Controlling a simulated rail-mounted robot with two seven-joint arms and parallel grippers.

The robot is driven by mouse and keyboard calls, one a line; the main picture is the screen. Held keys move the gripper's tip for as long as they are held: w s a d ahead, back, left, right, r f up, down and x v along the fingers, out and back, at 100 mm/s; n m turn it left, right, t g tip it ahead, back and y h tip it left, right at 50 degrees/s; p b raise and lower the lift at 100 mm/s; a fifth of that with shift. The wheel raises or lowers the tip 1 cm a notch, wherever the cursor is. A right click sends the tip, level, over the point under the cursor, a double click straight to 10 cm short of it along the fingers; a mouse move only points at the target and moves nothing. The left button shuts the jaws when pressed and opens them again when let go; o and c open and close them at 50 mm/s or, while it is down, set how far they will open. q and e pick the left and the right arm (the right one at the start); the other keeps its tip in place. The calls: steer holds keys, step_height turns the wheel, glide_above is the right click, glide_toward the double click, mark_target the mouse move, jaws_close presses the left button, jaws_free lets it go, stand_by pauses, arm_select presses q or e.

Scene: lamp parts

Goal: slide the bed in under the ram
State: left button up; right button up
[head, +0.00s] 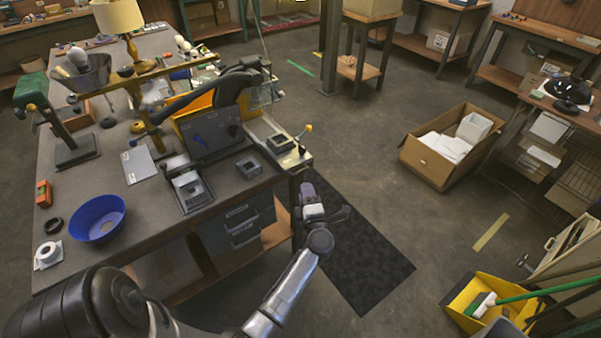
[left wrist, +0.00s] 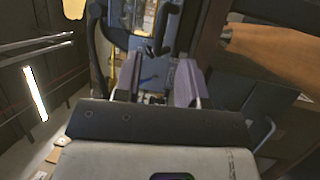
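A machine with a dark panel (head: 215,142), yellow sides and a black lever arm (head: 238,82) stands on the bench's right end; I take it for the press. A pale flat slide, likely the bed (head: 268,131), reaches past its right side to the bench edge, with a dark square block (head: 280,143) on it and a yellow-knobbed handle (head: 307,129) at its outer end. The ram is not clearly visible. My left gripper (head: 307,190) is below and beyond the bench edge, apart from the handle. In the left wrist view its fingers (left wrist: 158,84) are spread, with nothing seen held. My right gripper is out of view.
On the bench (head: 120,198) are a blue bowl (head: 98,218), a tape roll (head: 47,255), a grey device (head: 190,188), a small dark square part (head: 248,166) and a lamp (head: 121,22). A black mat (head: 355,260) lies on open floor beside the bench. A cardboard box (head: 432,166) stands farther right.

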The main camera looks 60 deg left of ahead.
mark_target(300, 171)
arm_select(q)
steer(key=b+x, duration=0.1)
steer(key=x, duration=0.7)
steer(key=shift+w, duration=0.1)
steer(key=shift+r, duration=0.1)
jaws_close()
